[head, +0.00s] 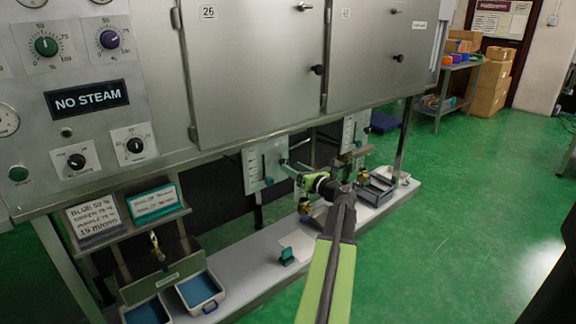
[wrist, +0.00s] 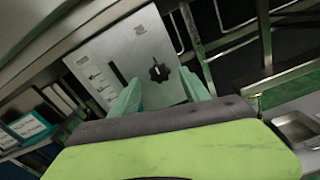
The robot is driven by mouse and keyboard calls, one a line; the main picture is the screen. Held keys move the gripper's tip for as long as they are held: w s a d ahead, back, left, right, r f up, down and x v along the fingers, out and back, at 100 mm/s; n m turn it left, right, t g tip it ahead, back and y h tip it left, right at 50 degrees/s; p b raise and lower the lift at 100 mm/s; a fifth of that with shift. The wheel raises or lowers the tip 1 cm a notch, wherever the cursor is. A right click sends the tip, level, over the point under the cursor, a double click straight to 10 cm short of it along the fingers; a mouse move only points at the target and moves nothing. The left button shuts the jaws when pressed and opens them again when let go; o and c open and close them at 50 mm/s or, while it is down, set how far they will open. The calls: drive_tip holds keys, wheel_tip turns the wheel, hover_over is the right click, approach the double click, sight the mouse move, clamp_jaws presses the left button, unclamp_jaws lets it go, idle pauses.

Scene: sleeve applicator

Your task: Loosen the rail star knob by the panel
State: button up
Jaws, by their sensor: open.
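The black star knob (wrist: 159,72) sits on a pale metal panel (wrist: 118,50), beside a dark vertical slot, in the wrist view. The panel (head: 254,172) hangs under the machine in the head view, where I cannot make out the knob clearly near my fingers. My gripper (wrist: 161,82) is open, its two greenish fingers on either side of the knob in the picture. Nothing is between the fingers but the view of the knob, and I cannot tell whether they touch it. In the head view my gripper (head: 293,170) is in front of the panel's right edge.
A second similar panel (head: 356,130) hangs further right. Metal rails and legs stand near the panel. Below is a pale shelf (head: 240,284) with a small green item (head: 287,256) and a grey tray (head: 376,190). The green floor (head: 440,215) to the right is clear.

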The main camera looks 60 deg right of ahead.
sight(286, 163)
drive_tip(key=shift+x, duration=1.9)
drive_tip(key=shift+c, duration=0.4)
